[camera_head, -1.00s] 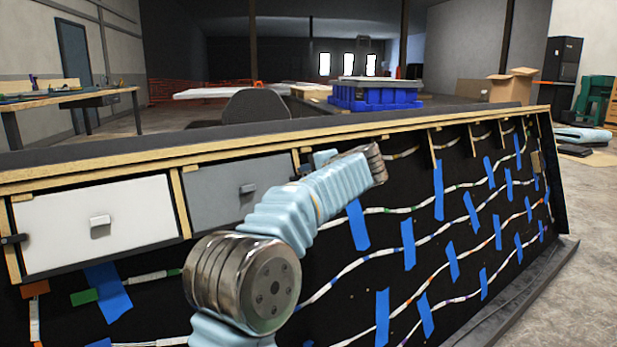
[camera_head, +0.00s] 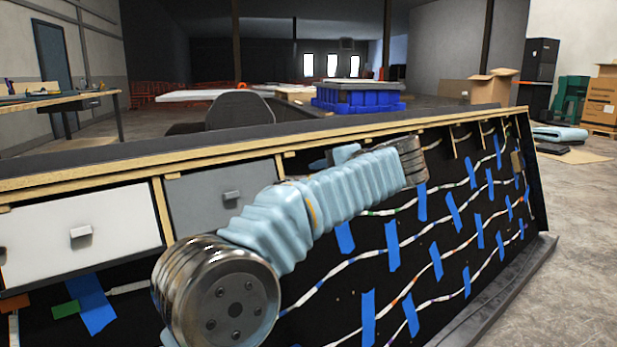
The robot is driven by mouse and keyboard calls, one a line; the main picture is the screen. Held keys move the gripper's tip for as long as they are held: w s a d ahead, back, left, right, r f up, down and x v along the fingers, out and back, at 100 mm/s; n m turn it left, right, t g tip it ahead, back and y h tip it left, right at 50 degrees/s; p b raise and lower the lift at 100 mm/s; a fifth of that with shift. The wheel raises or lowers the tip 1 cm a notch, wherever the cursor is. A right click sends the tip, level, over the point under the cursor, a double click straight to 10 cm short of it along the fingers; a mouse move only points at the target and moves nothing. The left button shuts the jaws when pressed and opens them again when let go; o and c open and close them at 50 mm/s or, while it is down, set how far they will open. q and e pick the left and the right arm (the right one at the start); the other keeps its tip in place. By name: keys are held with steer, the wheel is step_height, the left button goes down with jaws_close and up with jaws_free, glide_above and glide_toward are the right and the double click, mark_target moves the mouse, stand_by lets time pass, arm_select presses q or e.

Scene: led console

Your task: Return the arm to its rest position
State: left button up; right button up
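One of my arms, with pale blue ribbed sleeves and metal joints, rises from the bottom of the head view and stretches up and right in front of the console (camera_head: 80,170). Its far end lies before the console's dark wired panel. No gripper fingers show in the view, so I cannot see what either gripper holds. The console has a white drawer (camera_head: 35,240) and a grey drawer (camera_head: 200,205), both seemingly shut. Light strips (camera_head: 445,185) and blue tape pieces (camera_head: 392,245) cover the panel.
Behind the console are a dark chair (camera_head: 240,108), a blue crate (camera_head: 357,97) and a workbench (camera_head: 60,102) at the left. Cardboard boxes (camera_head: 600,100) stand at the far right. Bare concrete floor (camera_head: 575,260) is open right of the console.

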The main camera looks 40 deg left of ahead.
arm_select(q)
steer(key=shift+s+d+r, duration=0.2)
steer(key=shift+d, duration=0.3)
steer(key=shift+f, duration=0.1)
steer(key=w+d+f+m+h+p, duration=0.1)
steer(key=d+f+m+h+p, duration=0.3)
steer(key=f, duration=0.8)
steer(key=w+d+f+n+g+h, duration=0.1)
steer(key=d+f+h, duration=0.3)
steer(key=f, duration=0.8)
steer(key=w+d+f+m+h+p, duration=0.15)
steer(key=d+f, duration=0.45)
steer(key=f, duration=0.6)
steer(key=s+d+f+n+g+h+p, duration=0.35)
steer(key=s+d+f+h, duration=0.4)
steer(key=s+f, duration=0.6)
steer(key=s+d+f+n+p, duration=0.1)
steer(key=s+d+n, duration=0.1)
steer(key=s, duration=0.4)
steer(key=s+d+f+n+p, duration=0.1)
steer(key=s+f+n, duration=0.1)
steer(key=s+n, duration=0.2)
steer(key=s+t, duration=0.1)
steer(key=s, duration=0.2)
steer(key=shift+d+f+p, duration=0.3)
steer(key=shift+d+p, duration=0.05)
